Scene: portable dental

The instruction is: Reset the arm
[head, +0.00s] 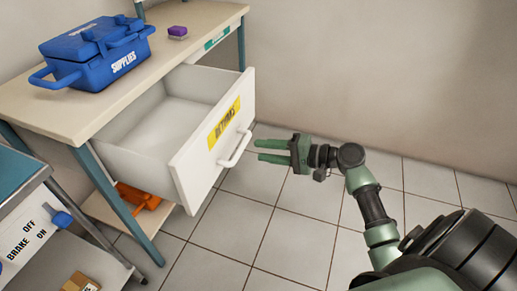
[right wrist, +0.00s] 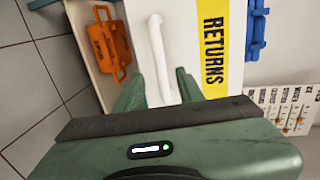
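My right gripper (head: 272,151) is in the middle of the head view, its two green fingers parted with nothing visible between them. It points left at the handle (head: 236,149) of the pulled-out white drawer, which has a yellow RETURNS label (head: 224,124). In the head view there is a gap between fingertips and handle. In the right wrist view the fingers (right wrist: 158,88) stand on both sides of the handle's lower end (right wrist: 158,60), apparently short of it. The drawer (head: 150,140) is open and looks empty. My left gripper is not in view.
A blue SUPPLIES case (head: 98,52) and a purple-topped block (head: 178,32) stand on the desk (head: 45,105). An orange case (head: 138,197) lies on the shelf under the drawer. A cart with a brake sign (head: 28,232) stands at left. The tiled floor (head: 290,235) is clear.

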